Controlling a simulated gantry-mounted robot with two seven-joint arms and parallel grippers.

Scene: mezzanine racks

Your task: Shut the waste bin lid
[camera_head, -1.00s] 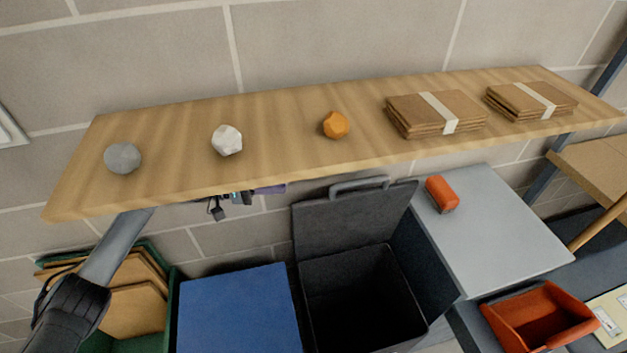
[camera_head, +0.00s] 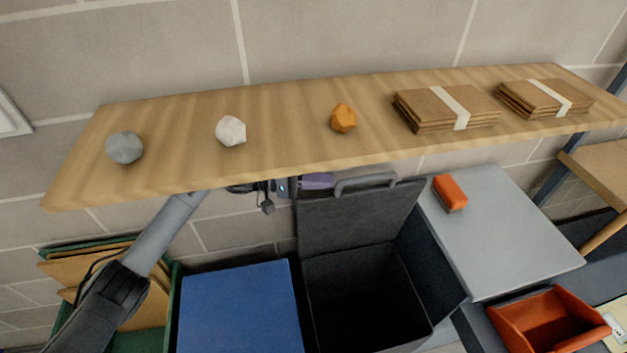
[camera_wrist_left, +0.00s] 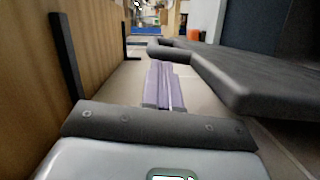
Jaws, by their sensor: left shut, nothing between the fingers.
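The dark grey waste bin (camera_head: 448,262) stands open below the shelf, its inside black. Its lid (camera_head: 350,222) stands up at the back, with a loop handle (camera_head: 366,182) on its top edge. In the left wrist view the lid (camera_wrist_left: 262,82) is a dark slab at right, with its handle (camera_wrist_left: 178,48) at its far end. My left gripper (camera_head: 318,181) is under the shelf by the lid's top left, partly hidden. Its purple fingers (camera_wrist_left: 164,85) are together and empty, beside the lid; contact is not clear. My right gripper is not in view.
A wooden shelf (camera_head: 280,140) with stones and cardboard stacks overhangs the lid closely. A blue-topped bin (camera_head: 240,310) stands left, a green bin (camera_head: 175,300) further left. A grey surface (camera_head: 500,230) with an orange object (camera_head: 449,191) lies right, above an orange tray (camera_head: 550,318).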

